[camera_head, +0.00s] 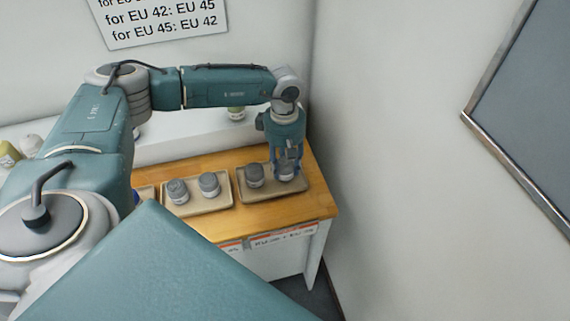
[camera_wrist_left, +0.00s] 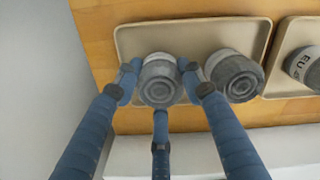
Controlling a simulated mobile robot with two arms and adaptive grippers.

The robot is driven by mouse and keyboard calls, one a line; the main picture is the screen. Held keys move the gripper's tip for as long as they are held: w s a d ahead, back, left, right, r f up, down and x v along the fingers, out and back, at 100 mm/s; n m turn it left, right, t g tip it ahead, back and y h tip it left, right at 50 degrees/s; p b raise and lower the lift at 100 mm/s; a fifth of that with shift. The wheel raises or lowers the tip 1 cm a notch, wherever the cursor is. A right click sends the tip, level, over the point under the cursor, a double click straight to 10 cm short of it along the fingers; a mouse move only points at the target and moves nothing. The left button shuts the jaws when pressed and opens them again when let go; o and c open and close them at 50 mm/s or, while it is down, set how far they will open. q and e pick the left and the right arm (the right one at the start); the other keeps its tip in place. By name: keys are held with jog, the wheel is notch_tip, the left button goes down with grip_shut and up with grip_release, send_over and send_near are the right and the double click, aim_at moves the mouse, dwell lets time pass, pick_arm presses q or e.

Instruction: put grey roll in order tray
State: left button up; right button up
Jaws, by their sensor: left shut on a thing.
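My left gripper (camera_head: 286,163) reaches down over the right-hand beige tray (camera_head: 283,198) on the wooden table. It is shut on a grey roll (camera_head: 285,174), also seen between the blue fingers (camera_wrist_left: 158,95) in the left wrist view (camera_wrist_left: 160,78). The held roll is upright inside the tray's outline; whether it touches the tray floor I cannot tell. A second grey roll (camera_head: 254,177) stands beside it in the same tray, and in the wrist view (camera_wrist_left: 236,76) a small gap shows between them. Which tray is the order tray is not readable. My right gripper is not in view.
Another beige tray (camera_head: 205,208) with two grey rolls (camera_head: 178,192) (camera_head: 209,184) stands to the left. A white ledge (camera_head: 190,146) behind carries a greenish roll (camera_head: 236,113). A wall (camera_head: 400,150) bounds the right. Labels (camera_head: 283,237) hang on the table's front.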

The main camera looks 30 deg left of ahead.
aim_at(285, 161)
pick_arm(q)
jog(key=o, duration=1.1)
jog(key=shift+c, duration=0.2)
jog(key=shift+o, duration=0.4)
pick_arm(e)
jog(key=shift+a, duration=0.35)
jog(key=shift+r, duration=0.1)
pick_arm(q)
notch_tip(285, 161, up, 11)
jog(key=b, duration=0.3)
jog(key=shift+r, duration=0.65)
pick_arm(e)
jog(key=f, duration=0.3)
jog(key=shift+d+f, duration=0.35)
